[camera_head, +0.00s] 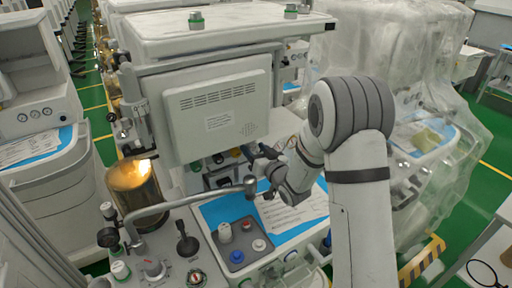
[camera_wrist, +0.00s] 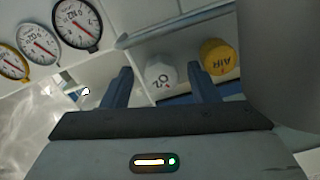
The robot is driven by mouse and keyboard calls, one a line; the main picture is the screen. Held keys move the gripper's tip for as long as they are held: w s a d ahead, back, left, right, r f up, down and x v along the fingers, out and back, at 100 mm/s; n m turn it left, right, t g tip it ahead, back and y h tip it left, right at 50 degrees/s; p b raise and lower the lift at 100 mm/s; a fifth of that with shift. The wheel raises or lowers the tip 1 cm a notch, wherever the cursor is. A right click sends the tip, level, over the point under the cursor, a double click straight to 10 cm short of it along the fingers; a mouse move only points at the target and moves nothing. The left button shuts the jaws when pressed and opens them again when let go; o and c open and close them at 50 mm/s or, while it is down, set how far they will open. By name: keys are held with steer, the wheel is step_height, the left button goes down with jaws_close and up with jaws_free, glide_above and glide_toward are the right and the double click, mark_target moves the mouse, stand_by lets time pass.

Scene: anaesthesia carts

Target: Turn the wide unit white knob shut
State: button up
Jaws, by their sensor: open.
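In the wrist view, a white faceted knob (camera_wrist: 160,74) marked O2 sits on the unit's panel, its lettering upside down. It shows between the two fingers of my gripper (camera_wrist: 160,85), beyond their tips and seemingly apart from them. My gripper is open and empty. In the head view, my gripper (camera_head: 258,163) reaches in under the unit's grey screen housing (camera_head: 215,110), close to the knob row. I cannot make out the white knob there; my gripper and arm cover part of that row.
A yellow AIR knob (camera_wrist: 221,57) sits close beside the white one. Several round gauges (camera_wrist: 77,24) and a pale rail (camera_wrist: 170,28) are near. In the head view, a curved grey pipe (camera_head: 185,202) ends just by my gripper, above a blue worktop mat (camera_head: 215,209).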

steer(key=shift+w+a, duration=0.1)
steer(key=shift+w, duration=0.05)
steer(key=shift+c, duration=0.2)
steer(key=c, duration=0.9)
steer(key=shift+f, duration=0.1)
steer(key=shift+m+b, duration=0.3)
steer(key=shift+b, duration=0.2)
